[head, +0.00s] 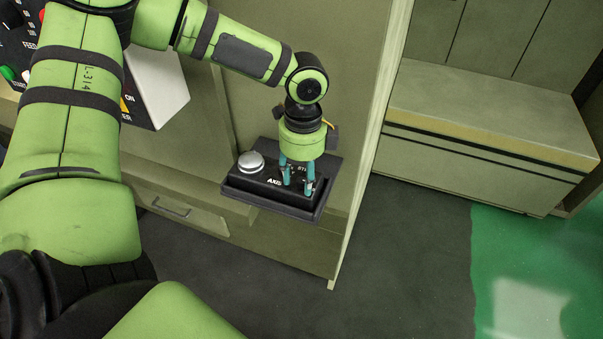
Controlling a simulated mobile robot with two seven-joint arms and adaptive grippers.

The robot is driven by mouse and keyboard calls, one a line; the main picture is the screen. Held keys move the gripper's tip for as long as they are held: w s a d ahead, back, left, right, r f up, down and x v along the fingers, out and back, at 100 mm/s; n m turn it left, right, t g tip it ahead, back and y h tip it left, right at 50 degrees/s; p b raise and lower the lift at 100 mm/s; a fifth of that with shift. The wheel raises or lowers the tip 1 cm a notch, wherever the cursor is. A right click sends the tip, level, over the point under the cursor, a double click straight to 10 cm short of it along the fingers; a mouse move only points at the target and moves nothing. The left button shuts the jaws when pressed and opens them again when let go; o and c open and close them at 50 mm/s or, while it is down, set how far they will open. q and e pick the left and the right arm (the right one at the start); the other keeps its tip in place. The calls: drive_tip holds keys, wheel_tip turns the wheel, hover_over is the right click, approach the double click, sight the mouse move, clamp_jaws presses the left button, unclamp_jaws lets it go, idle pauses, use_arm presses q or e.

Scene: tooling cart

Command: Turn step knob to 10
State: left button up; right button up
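A black control box (272,205) with white lettering sits on a dark tray-like shelf at the side of the cart. A round silver knob or button (251,161) is on its left part. "AXIS" and part of a second label, which seems to read "STEP", show on its face. My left gripper (297,190) points down over the right part of the box, its two teal fingers apart. The step knob is not clearly visible; the fingers hide that spot. I cannot tell whether they touch it. The knob's setting cannot be read. My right gripper is not in view.
A control panel (160,85) with a green button and "FEED" lettering stands at upper left, partly behind my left arm. A beige bench (490,115) stands at right. The dark floor between is clear, with a green area at lower right.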

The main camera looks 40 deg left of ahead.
sight(303, 178)
use_arm(q)
drive_tip(key=shift+r, duration=0.15)
wheel_tip(303, 178, up, 12)
drive_tip(key=shift+w, duration=0.25)
